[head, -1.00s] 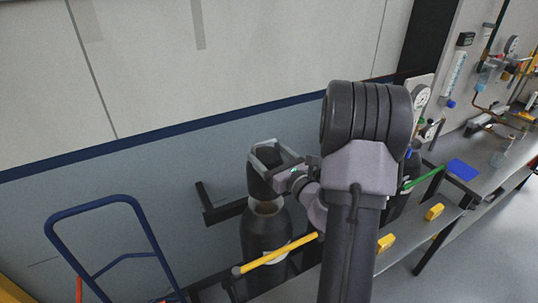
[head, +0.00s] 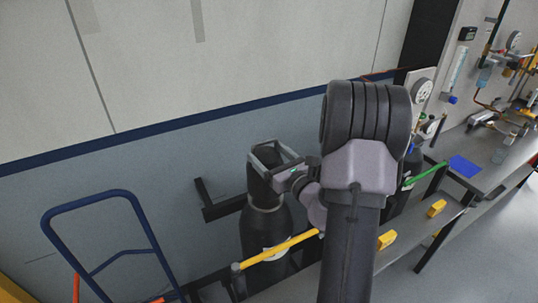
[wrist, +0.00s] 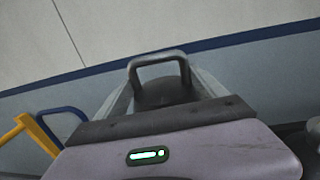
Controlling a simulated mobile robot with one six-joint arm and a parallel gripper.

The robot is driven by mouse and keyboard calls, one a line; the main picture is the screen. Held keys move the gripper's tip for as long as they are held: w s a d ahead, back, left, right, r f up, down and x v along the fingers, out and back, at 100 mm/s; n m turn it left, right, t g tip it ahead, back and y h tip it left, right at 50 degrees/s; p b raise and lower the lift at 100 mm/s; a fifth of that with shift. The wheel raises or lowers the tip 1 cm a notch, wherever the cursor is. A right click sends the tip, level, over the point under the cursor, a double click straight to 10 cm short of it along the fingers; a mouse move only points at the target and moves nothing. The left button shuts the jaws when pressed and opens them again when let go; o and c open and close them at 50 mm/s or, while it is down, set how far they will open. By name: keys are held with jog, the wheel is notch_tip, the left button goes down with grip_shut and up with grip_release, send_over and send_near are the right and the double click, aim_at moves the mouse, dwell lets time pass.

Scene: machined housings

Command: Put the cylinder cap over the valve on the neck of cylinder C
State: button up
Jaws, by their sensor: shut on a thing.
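The dark cylinder cap (head: 259,185) is held in my gripper (head: 265,157), whose grey fingers are shut around its upper part. The cap is upright, directly above the dark shoulder of a gas cylinder (head: 262,228) and down at its neck ring. No valve shows; the cap hides it. I cannot tell whether the cap is fully seated. The cylinder has a pale label, too small to read, so its letter cannot be confirmed. In the wrist view the cap's dark rounded top (wrist: 165,93) shows between the fingers.
A yellow bar (head: 280,251) crosses in front of the cylinder. A blue hand truck (head: 125,255) stands at left. Another dark cylinder (head: 398,200) is partly behind my arm. A bench (head: 490,175) with gauges is at right. The wall is close behind.

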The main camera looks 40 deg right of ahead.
jog(key=shift+f+b, duration=1.55)
jog(key=shift+f, duration=0.15)
jog(key=o, duration=2)
jog(key=shift+s, duration=0.1)
jog(key=s+p, duration=0.1)
jog(key=s, duration=0.4)
jog(key=s+a+p, duration=0.1)
jog(key=s+p, duration=0.1)
jog(key=s, duration=0.4)
jog(key=s+a+p, duration=0.1)
jog(key=s+p, duration=0.1)
jog(key=s, duration=0.4)
jog(key=shift+a+f, duration=0.15)
jog(key=shift+a, duration=0.1)
